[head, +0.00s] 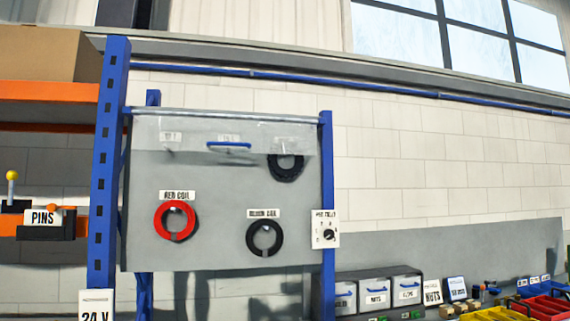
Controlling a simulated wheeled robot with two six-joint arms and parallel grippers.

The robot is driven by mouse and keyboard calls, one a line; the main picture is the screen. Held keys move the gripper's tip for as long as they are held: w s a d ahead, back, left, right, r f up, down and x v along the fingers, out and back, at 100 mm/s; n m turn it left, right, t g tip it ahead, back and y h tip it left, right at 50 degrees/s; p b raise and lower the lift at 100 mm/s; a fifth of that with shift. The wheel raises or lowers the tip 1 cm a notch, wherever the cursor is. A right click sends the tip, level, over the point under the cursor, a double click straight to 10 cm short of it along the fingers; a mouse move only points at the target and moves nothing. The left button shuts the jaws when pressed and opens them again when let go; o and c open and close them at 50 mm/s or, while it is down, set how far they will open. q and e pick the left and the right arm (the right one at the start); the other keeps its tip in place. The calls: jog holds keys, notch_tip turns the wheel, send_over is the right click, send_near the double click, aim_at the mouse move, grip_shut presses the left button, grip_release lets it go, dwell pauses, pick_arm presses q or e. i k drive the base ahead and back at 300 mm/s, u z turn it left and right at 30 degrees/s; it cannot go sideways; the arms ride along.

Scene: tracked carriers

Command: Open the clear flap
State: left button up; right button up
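The clear flap (185,138) is a see-through sheet across the top of a grey panel (215,207) between two blue posts. It hangs down over the panel's upper part, and a blue handle (229,145) sits near its lower middle. Behind it I see blurred labels and the upper part of a black coil (286,167). A red coil (176,221) and another black coil (264,238) hang lower on the panel, below the flap. Neither of my grippers shows in the head view.
A small white dial plate (325,229) is on the right post. An orange shelf (45,90) with a cardboard box (50,54) stands at the left. Drawers (375,293) and red and yellow bins (546,306) are at the lower right. The space before the panel looks clear.

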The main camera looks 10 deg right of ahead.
aim_at(248, 145)
jog(key=z, duration=0.2)
jog(key=i, duration=1.05)
jog(key=u, duration=0.2)
